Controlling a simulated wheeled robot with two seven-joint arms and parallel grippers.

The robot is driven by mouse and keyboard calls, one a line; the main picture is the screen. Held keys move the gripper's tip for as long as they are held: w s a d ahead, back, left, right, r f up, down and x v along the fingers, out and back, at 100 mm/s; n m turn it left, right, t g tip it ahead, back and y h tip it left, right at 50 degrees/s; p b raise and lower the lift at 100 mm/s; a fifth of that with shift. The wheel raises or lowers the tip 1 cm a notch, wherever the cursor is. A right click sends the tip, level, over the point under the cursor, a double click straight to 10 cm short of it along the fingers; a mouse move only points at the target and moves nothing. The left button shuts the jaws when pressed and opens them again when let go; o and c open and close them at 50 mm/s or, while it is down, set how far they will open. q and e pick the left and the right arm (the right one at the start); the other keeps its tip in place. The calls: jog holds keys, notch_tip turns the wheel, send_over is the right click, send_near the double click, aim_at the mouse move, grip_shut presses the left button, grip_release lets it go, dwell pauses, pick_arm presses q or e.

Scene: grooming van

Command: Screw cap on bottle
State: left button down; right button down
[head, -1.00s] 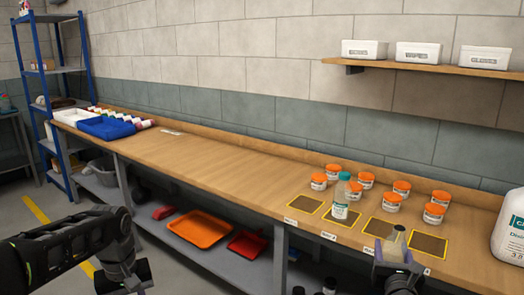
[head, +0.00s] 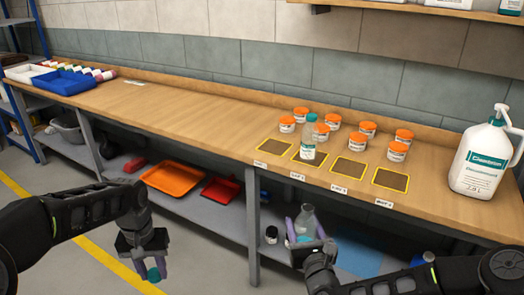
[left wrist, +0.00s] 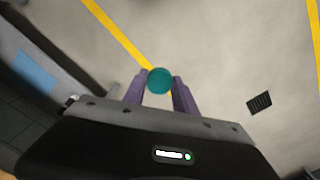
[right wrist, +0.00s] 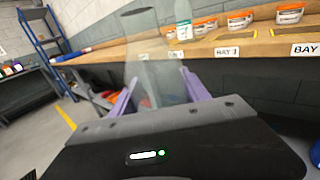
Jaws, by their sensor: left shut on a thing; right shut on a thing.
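My left gripper (head: 152,272) is shut on a teal cap (head: 153,274), low over the floor in front of the bench. The cap shows round between the fingers in the left wrist view (left wrist: 160,81). My right gripper (head: 306,236) is shut on a clear, open-topped bottle (head: 306,220), held about upright in front of the bench's front edge. The bottle also shows between the fingers in the right wrist view (right wrist: 143,50). Cap and bottle are well apart. Another clear bottle (head: 308,148) with a teal cap stands on one of the yellow-edged mats.
Orange-lidded jars (head: 367,129) stand behind the mats (head: 349,168) on the wooden bench (head: 190,115). A large white pump jug (head: 482,160) stands at right. An orange tray (head: 173,178) lies on the lower shelf.

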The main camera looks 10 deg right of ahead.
jog(key=s+a+f+n+g+y, duration=0.2)
jog(key=s+a+f+n+y, duration=0.1)
jog(key=a, duration=0.4)
jog(key=s+a+f+n+g+y, duration=0.2)
jog(key=s+a+f+n+y, duration=0.1)
jog(key=s+a+n+y, duration=0.2)
jog(key=s+a+y, duration=0.2)
jog(key=a+y, duration=0.1)
jog(key=shift+s+a+f+y, duration=0.2)
jog(key=shift+s+f+y, duration=0.1)
jog(key=shift+f, duration=0.1)
jog(key=shift+w+r, duration=0.1)
jog(key=shift+w, duration=0.05)
